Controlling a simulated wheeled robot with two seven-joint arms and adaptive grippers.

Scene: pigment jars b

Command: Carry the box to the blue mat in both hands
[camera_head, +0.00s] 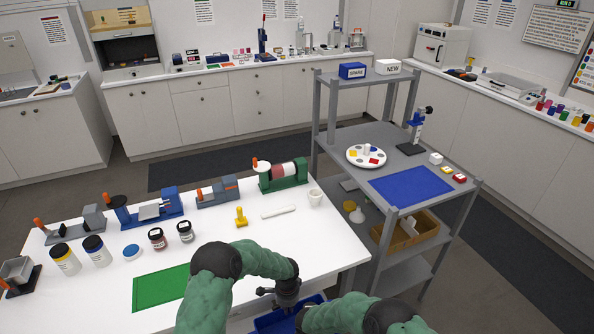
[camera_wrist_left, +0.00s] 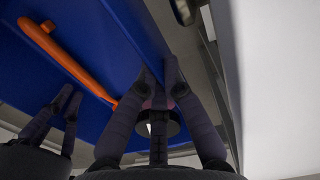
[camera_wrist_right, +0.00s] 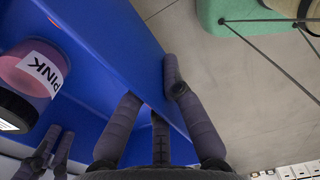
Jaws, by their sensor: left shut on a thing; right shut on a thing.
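The blue box (camera_head: 268,323) is at the bottom of the head view, by the white table's front right, partly hidden by my arms. My left gripper (camera_head: 287,297) is shut on one wall of it; the left wrist view shows the wall (camera_wrist_left: 112,40) between the fingers. My right gripper (camera_wrist_right: 152,88) is shut on another wall (camera_wrist_right: 125,40). Inside lie a jar labelled PINK (camera_wrist_right: 35,75) and an orange stick-like tool (camera_wrist_left: 65,55). The blue mat (camera_head: 412,186) lies flat on the grey cart's middle shelf, to the right of the table.
The grey cart (camera_head: 385,222) has posts and a higher back shelf. A white round palette (camera_head: 354,160), a stand (camera_head: 412,148) and small blocks (camera_head: 447,170) surround the mat. The white table (camera_head: 265,232) holds jars, tools and a green mat (camera_head: 160,289).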

